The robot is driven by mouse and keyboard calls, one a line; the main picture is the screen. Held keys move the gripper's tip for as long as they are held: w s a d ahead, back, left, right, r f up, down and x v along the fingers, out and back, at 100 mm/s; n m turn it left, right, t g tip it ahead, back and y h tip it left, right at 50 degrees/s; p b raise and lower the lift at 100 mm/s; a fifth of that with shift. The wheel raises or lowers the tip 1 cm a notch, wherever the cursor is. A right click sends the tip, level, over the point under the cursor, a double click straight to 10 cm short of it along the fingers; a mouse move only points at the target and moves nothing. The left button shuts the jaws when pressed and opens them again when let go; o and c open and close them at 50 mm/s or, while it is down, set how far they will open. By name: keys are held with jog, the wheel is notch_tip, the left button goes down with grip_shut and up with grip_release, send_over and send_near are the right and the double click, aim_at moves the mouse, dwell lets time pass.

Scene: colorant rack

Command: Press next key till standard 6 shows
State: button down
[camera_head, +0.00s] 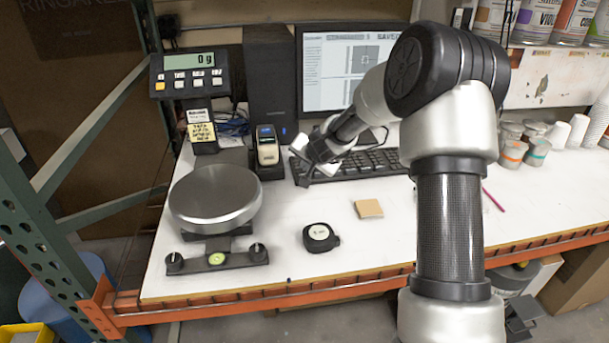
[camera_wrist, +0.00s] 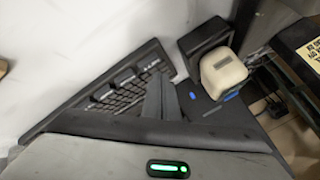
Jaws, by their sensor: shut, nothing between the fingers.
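A small handheld device with a pale body and a small lit screen (camera_head: 267,146) stands upright in a black dock (camera_head: 270,171), left of the keyboard. The screen text is too small to read. The wrist view shows the cream end of the device (camera_wrist: 221,72) in its black dock (camera_wrist: 195,45). My gripper (camera_head: 303,178) is shut and empty, to the right of the device and over the keyboard's left end, apart from the device. Its dark fingers also show in the wrist view (camera_wrist: 162,98). The black keyboard (camera_head: 365,165) lies before the monitor (camera_head: 345,75); the gripper hides part of it.
A scale with a round steel pan (camera_head: 215,195) and a display (camera_head: 190,73) reading 0 g stands at left. A tape measure (camera_head: 320,238) and a tan square (camera_head: 369,208) lie in front. Cups and jars stand at right. The front white tabletop is mostly clear.

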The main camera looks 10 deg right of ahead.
dwell(0.4)
jog(key=shift+f+b, duration=0.45)
jog(key=shift+b, duration=0.1)
jog(key=shift+f+b, duration=0.35)
jog(key=shift+b, duration=0.05)
dwell(0.4)
jog(key=shift+r, duration=0.1)
jog(key=shift+r+p, duration=0.7)
jog(key=shift+r, duration=0.1)
jog(key=shift+r+p, duration=2.15)
jog(key=shift+r, duration=0.25)
